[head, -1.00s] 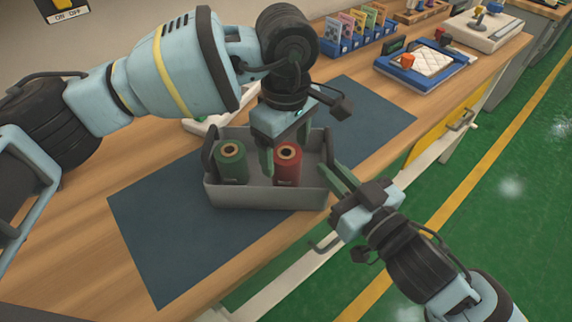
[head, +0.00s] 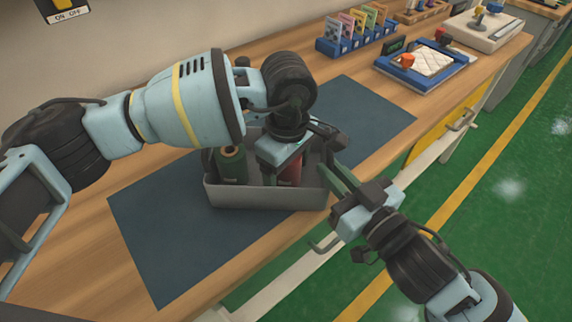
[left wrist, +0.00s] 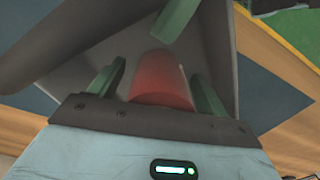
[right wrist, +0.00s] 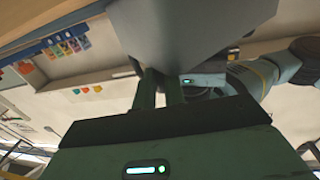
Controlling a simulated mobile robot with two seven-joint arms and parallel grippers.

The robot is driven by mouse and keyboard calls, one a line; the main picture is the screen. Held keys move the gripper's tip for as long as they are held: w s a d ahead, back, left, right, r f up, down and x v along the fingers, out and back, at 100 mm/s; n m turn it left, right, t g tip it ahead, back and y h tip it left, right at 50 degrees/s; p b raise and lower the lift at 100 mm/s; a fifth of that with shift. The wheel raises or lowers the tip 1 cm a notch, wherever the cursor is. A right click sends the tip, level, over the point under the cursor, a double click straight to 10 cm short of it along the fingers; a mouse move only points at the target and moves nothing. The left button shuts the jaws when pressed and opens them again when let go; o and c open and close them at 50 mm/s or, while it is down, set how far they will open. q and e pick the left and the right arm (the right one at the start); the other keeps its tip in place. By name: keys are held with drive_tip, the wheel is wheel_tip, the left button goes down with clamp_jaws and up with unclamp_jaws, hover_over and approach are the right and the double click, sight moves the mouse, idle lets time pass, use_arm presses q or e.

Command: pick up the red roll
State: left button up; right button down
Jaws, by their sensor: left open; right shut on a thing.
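The red roll (head: 291,173) stands in a grey bin (head: 262,197), mostly hidden by my left gripper in the head view. My left gripper (head: 281,158) is over it, pointing down. In the left wrist view the red roll (left wrist: 161,80) lies between its open fingers, with a gap on at least the left side. My right gripper (head: 338,178) is shut on the bin's right wall, one green finger showing inside the bin in the left wrist view. The right wrist view shows the bin (right wrist: 185,30) above its fingers.
A green roll (head: 231,165) stands in the bin's left part. The bin sits on a dark blue mat (head: 160,230) on a wooden bench. A blue card rack (head: 350,40) and a blue tray (head: 408,75) stand further back. The mat's front left is clear.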

use_arm(q)
drive_tip(key=c, duration=1.2)
drive_tip(key=shift+r, duration=0.1)
drive_tip(key=shift+c, duration=0.2)
wheel_tip(320, 180, up, 10)
drive_tip(key=shift+f, duration=0.1)
drive_tip(key=shift+r, duration=0.2)
drive_tip(key=shift+r, duration=1.1)
use_arm(e)
drive_tip(key=c, duration=1.4)
unclamp_jaws()
